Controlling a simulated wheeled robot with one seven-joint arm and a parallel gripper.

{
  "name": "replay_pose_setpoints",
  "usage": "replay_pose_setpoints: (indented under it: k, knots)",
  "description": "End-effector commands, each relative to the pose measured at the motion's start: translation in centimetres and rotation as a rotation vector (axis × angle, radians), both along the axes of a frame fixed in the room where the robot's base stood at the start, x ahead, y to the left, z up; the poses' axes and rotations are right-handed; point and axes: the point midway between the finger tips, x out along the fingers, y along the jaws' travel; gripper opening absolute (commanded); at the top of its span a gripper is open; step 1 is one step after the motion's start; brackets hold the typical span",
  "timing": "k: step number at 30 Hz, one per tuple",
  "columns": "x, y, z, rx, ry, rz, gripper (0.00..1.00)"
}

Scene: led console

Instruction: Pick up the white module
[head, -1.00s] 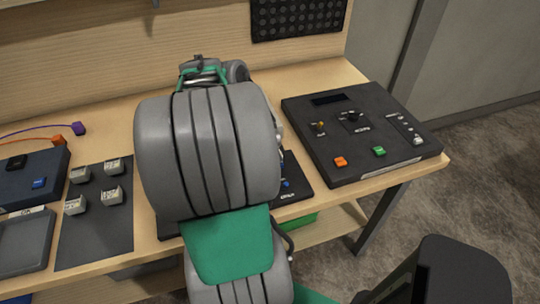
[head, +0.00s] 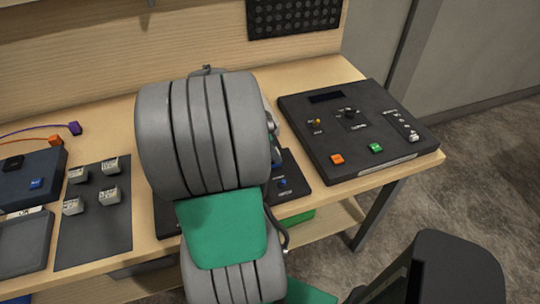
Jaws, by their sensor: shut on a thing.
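Several small pale, off-white blocks with labels on top stand on a dark mat (head: 118,232) at the left of the bench. One is the far right block (head: 109,168), another the near left block (head: 73,206). I cannot tell whether the white module is one of these or is hidden from view. My large grey and green arm rises through the middle of the head view and covers the bench behind it. My gripper and anything in it are hidden behind the arm; only a small dark piece shows above the arm's top edge.
A black console (head: 345,165) with orange and green buttons stands on the right of the bench. A dark panel with a blue knob (head: 290,184) is partly hidden beside my arm. A blue-buttoned box (head: 30,180) and grey tray (head: 22,245) lie at the left.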

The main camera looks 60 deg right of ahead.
Motion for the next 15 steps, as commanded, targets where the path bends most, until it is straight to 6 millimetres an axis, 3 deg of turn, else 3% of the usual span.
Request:
replay_pose_setpoints:
  k: [6, 15]
  knots:
    - [0.01, 0.00, 0.01, 0.000, 0.000, 0.000, 0.00]
    - [0.02, -0.02, 0.11, -0.001, -0.001, 0.000, 0.00]
